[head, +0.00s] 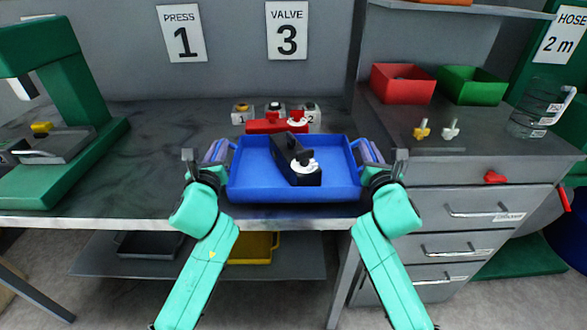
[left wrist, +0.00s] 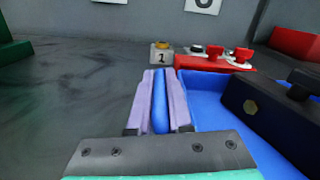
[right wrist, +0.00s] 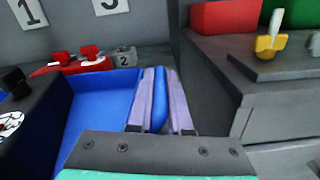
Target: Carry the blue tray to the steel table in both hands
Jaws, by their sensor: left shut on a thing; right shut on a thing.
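The blue tray (head: 250,190) is over the front part of the dark-topped steel table (head: 150,190). I cannot tell whether it rests on the top or hangs just above it. A black block-shaped device (head: 297,160) with a black knob and a white dial lies in it. My left gripper (head: 216,152) is shut on the tray's left handle, and the blue handle bar (left wrist: 160,105) shows between its fingers. My right gripper (head: 369,153) is shut on the right handle, whose bar (right wrist: 159,100) shows between its fingers.
Behind the tray stand a red device (head: 277,124) and several small grey blocks with buttons. A green press (head: 60,110) stands at left. At right, a drawer cabinet (head: 465,205) carries a red bin (head: 402,83), a green bin (head: 471,85) and a clear jug (head: 540,108). The table between press and tray is clear.

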